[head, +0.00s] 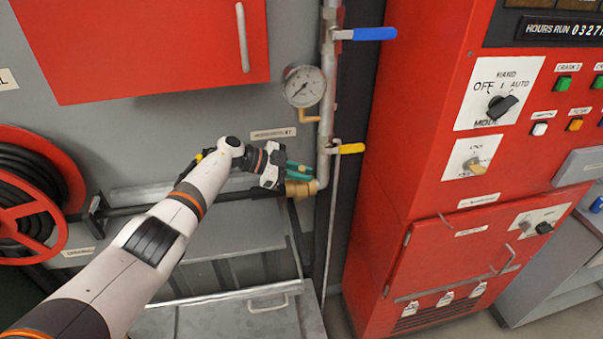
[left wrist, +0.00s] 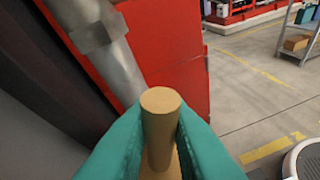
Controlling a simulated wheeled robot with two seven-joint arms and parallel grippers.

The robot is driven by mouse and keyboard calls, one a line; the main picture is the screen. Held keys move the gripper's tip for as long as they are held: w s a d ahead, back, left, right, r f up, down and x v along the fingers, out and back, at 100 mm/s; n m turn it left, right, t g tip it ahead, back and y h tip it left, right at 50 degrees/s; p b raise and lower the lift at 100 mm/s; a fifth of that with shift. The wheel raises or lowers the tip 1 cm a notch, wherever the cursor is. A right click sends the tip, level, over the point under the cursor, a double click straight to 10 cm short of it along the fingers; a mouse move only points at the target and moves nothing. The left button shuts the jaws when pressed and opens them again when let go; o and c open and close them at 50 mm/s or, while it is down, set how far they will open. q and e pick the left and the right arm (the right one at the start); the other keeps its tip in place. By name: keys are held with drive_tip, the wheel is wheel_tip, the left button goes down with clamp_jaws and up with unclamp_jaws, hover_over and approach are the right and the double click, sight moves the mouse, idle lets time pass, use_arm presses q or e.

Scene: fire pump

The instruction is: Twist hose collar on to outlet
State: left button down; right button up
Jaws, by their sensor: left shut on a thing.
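My left gripper (head: 299,171) reaches in from the left to the foot of the grey pipe, its teal fingers close together there. In the left wrist view the fingers (left wrist: 161,150) are shut around a brass, round-ended peg (left wrist: 160,110), which looks like part of the hose collar. The brass collar (head: 300,189) shows just below the fingers in the head view, at the pipe's lower outlet (head: 322,182). The fingers and arm partly hide the joint. I cannot tell how far the collar sits on the outlet. My right gripper is not in view.
A black hose (head: 130,208) runs from the red reel (head: 75,180) behind my arm. Above the outlet are a yellow lever (head: 350,148), a pressure gauge (head: 304,86) and a blue lever (head: 374,34). The red control cabinet (head: 400,180) stands close on the right.

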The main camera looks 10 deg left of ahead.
use_arm(q)
drive_tip(key=c, duration=1.4)
unclamp_jaws()
drive_tip(key=shift+o, duration=0.2)
drive_tip(key=b+v, duration=0.1)
drive_tip(key=v, duration=1.1)
drive_tip(key=shift+w+d, duration=0.1)
